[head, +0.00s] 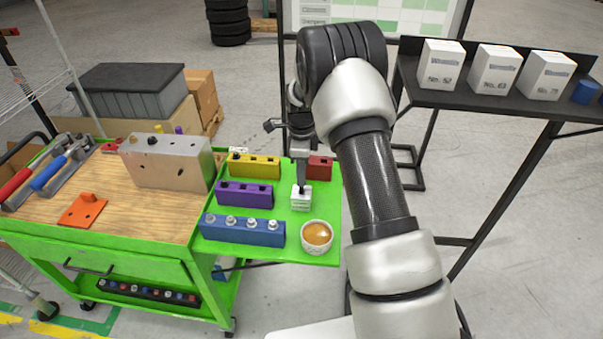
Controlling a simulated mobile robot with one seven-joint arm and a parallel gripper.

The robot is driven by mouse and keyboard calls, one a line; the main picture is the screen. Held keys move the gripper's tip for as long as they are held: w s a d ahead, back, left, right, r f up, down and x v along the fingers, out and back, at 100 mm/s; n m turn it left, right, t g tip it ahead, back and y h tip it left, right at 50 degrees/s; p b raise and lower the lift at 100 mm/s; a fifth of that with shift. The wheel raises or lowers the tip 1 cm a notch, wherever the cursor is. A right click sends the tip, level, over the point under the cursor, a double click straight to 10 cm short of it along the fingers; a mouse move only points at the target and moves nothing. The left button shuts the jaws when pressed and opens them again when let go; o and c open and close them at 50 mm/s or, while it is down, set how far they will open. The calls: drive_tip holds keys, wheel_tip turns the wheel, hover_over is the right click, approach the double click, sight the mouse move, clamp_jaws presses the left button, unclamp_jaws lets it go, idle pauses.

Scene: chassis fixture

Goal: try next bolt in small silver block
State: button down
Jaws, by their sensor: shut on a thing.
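The small silver block (301,202) stands on the green side shelf, just behind a small bowl. My gripper (300,181) points straight down over this block. It is shut on a small dark thing, seemingly a bolt, right at the block's top. I cannot tell whether the bolt is in a hole or only touching the top. A blue block (243,231) holds several silver-headed bolts upright. A purple block (244,195), a yellow block (254,167) with a dark bolt at its left end, and a red block (319,168), partly behind my gripper, stand nearby.
The bowl (317,236) with orange-brown contents sits at the shelf's front right. A large silver block (168,164) and an orange plate (82,211) are on the wooden top at left. White boxes (494,69) stand on a dark table at right.

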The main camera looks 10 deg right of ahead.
drive_tip(key=shift+f+b, duration=0.8)
drive_tip(key=shift+f, duration=0.5)
drive_tip(key=c, duration=1.6)
unclamp_jaws()
drive_tip(key=shift+r, duration=0.1)
drive_tip(key=shift+r+p, duration=1.7)
drive_tip(key=shift+r, duration=1.25)
